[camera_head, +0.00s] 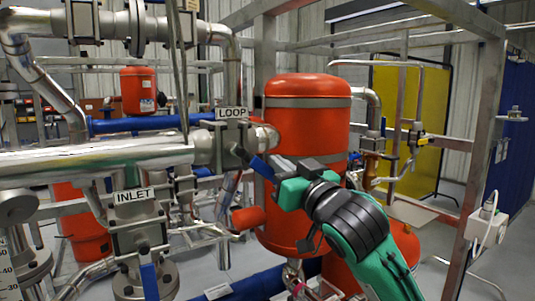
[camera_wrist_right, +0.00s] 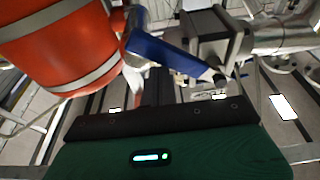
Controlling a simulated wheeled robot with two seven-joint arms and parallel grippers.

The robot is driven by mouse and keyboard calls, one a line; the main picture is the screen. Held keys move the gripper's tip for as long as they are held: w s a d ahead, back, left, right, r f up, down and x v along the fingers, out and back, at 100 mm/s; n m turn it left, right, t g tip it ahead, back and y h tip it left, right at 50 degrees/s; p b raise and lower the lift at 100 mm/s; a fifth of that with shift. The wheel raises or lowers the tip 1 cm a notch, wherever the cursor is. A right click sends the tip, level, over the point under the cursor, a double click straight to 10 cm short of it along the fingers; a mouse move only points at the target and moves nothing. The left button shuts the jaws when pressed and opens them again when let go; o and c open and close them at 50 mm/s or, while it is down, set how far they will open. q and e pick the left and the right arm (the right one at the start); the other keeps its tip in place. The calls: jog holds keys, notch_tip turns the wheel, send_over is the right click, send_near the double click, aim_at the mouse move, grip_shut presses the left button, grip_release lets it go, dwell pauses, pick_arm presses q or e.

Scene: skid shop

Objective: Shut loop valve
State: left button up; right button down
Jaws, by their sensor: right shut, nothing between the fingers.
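The loop valve (camera_head: 229,140) sits on the silver pipe under a LOOP label (camera_head: 231,113), left of the large orange tank. Its blue lever handle (camera_head: 259,165) slopes down to the right from the valve body. In the right wrist view the blue handle (camera_wrist_right: 165,52) crosses above the gripper housing, with the grey valve body (camera_wrist_right: 222,40) to its right. My right gripper (camera_head: 276,168) is shut and empty beside the handle's outer end. Whether it touches the handle cannot be told. My left gripper is not in view.
The orange tank (camera_head: 308,130) stands close behind my right gripper. An inlet valve with an INLET label (camera_head: 134,195) and a downward blue handle (camera_head: 149,281) is at lower left. A metal post (camera_head: 478,150) stands to the right. Pipes crowd the left side.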

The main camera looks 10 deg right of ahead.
jog(key=shift+a+f, duration=0.1)
jog(key=shift+f, duration=0.35)
jog(key=shift+s+a+f+b, duration=0.15)
jog(key=shift+a+f+b, duration=0.2)
jog(key=shift+f, duration=0.25)
jog(key=shift+s+a+f+b, duration=0.1)
jog(key=shift+a+f+b, duration=0.25)
jog(key=shift+f, duration=0.2)
jog(key=p, duration=0.1)
send_near(269, 179)
jog(key=s+b, duration=0.2)
jog(key=shift+r+b, duration=0.25)
jog(key=shift+b, duration=0.15)
dwell(0.6)
